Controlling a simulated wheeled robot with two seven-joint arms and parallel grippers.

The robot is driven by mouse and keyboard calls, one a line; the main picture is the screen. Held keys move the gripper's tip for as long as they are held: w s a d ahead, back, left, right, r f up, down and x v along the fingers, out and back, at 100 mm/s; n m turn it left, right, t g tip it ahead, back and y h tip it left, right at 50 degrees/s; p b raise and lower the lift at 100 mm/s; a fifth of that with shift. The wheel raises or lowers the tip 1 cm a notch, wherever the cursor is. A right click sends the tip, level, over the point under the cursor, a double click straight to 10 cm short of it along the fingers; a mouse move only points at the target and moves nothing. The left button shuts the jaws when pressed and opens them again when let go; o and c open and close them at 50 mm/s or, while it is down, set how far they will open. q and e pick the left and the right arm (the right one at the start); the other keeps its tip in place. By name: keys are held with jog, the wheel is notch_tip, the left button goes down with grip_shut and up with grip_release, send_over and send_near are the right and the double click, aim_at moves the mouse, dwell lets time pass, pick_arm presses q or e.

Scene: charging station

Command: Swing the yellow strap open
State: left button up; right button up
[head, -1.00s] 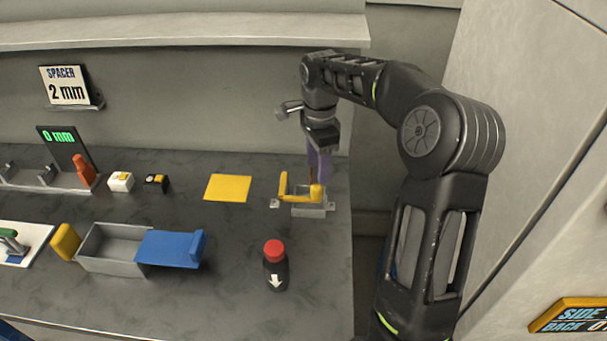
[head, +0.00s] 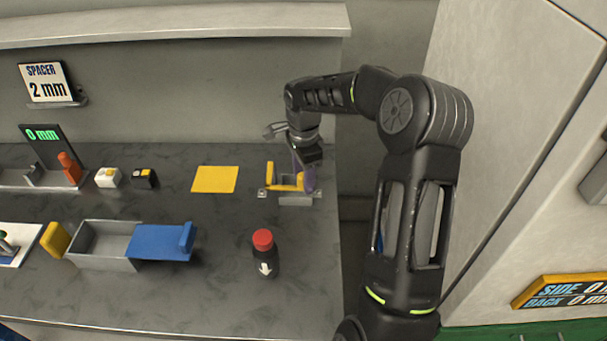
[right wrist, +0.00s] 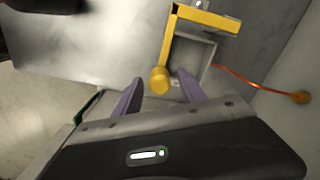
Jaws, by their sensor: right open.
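The yellow strap (head: 286,186) lies across a small grey metal holder (head: 296,201) near the counter's right end, with one upright yellow part at its left. In the right wrist view the strap (right wrist: 207,20) is an angled yellow bar ending in a round yellow knob (right wrist: 159,80). The holder's grey box (right wrist: 190,62) shows beside it. My right gripper (head: 304,178) is at the strap's right end. In the right wrist view its two purple fingers (right wrist: 160,88) are open, with the knob between and just past their tips. I cannot tell whether they touch it. My left gripper is not in view.
A grey bin (head: 103,245) with a blue lid (head: 160,242) is further left. An orange cable (right wrist: 255,86) runs beside the holder in the wrist view.

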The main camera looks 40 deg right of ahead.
grip_shut()
dwell(0.6)
dwell(0.9)
